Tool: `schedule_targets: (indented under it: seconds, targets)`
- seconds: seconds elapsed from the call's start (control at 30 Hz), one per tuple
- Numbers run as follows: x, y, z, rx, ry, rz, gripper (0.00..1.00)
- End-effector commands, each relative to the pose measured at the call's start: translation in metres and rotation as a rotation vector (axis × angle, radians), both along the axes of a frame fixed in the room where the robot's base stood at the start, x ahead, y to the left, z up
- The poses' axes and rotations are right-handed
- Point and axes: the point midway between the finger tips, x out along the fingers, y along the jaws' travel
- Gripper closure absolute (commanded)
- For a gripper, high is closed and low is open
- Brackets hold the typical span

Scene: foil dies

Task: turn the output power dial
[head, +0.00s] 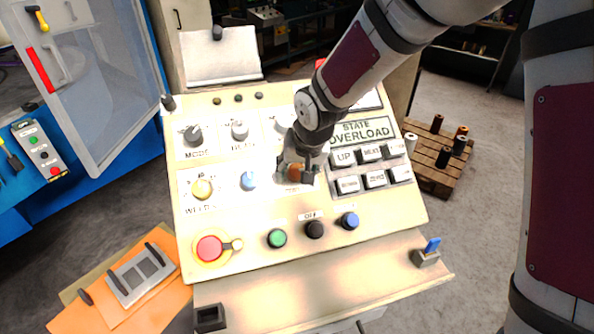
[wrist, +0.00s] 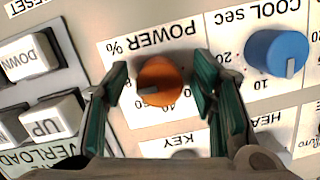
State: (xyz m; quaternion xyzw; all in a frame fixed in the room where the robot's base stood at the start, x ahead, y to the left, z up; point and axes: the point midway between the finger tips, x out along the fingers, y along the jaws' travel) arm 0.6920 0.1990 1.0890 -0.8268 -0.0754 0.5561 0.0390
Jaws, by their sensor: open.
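The output power dial is an orange knob (wrist: 162,82) on a white label marked "POWER %" in the wrist view, with a grey pointer mark on its face. In the head view the orange dial (head: 296,171) is partly covered by my gripper (head: 298,178). In the wrist view my gripper (wrist: 160,90) is open, with one green-padded finger on each side of the orange dial. A narrow gap shows at the left finger; whether the right finger touches the dial I cannot tell.
A blue cool dial (wrist: 277,53) stands close beside the right finger. UP (wrist: 47,118) and DOWN (wrist: 30,58) buttons lie to the left.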

Motion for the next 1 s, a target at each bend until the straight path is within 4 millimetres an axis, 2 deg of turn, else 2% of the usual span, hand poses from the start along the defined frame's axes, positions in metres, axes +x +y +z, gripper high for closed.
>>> schedule_targets:
  seconds: [0.27, 0.37, 0.5, 0.77, 1.0]
  targets:
    - [0.0007, 0.0002, -0.0013, 0.0, 0.0, -0.001, 0.48]
    - [0.0007, 0.0002, -0.0013, 0.0, 0.0, -0.001, 0.66]
    - [0.0007, 0.0, -0.0012, 0.0, 0.0, -0.001, 0.96]
    - [0.0008, 0.0003, -0.0013, -0.008, -0.002, 0.011, 0.96]
    - [0.0012, 0.0002, -0.0016, -0.063, -0.019, 0.094, 0.96]
